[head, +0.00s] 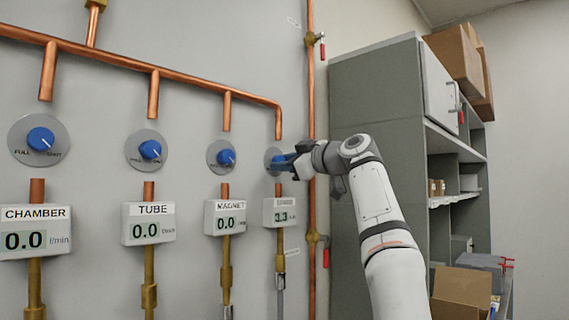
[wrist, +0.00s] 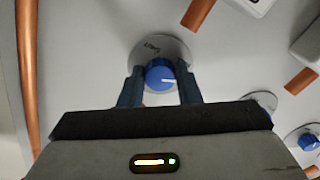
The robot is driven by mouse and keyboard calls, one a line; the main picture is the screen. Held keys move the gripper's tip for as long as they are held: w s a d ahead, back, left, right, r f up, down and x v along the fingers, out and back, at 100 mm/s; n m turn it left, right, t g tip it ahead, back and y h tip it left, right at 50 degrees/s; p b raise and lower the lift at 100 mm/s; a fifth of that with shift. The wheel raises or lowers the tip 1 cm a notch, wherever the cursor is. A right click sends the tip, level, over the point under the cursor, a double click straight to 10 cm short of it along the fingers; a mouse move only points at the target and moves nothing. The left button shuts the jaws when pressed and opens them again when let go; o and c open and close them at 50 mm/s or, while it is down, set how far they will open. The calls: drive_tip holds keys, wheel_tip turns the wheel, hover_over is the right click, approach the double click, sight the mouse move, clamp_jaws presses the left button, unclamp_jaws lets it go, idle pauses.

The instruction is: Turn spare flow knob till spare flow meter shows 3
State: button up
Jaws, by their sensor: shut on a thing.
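The spare flow knob is the rightmost blue knob on the wall, on a round grey plate (head: 270,160). In the wrist view the blue knob (wrist: 159,74) sits between my two fingers, with its white pointer line toward the right finger. My gripper (wrist: 160,90) is shut on this knob; it also shows in the head view (head: 288,162), covering much of the knob. The spare flow meter (head: 280,212) hangs below the knob. Its digits are small and look like 3.3, and its label is hard to read.
Left of it are the magnet meter (head: 226,218), tube meter (head: 149,224) and chamber meter (head: 37,232), each reading 0.0 below its own blue knob. A vertical copper pipe (head: 311,90) with red-handled valves runs close to my gripper. A grey shelf unit (head: 375,95) stands to the right.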

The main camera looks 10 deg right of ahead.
drive_tip(key=o, duration=1)
drive_tip(key=shift+c, duration=0.2)
drive_tip(key=b+v, duration=0.3)
drive_tip(key=v, duration=0.4)
drive_tip(key=shift+s+d, duration=0.2)
drive_tip(key=shift+s, duration=0.1)
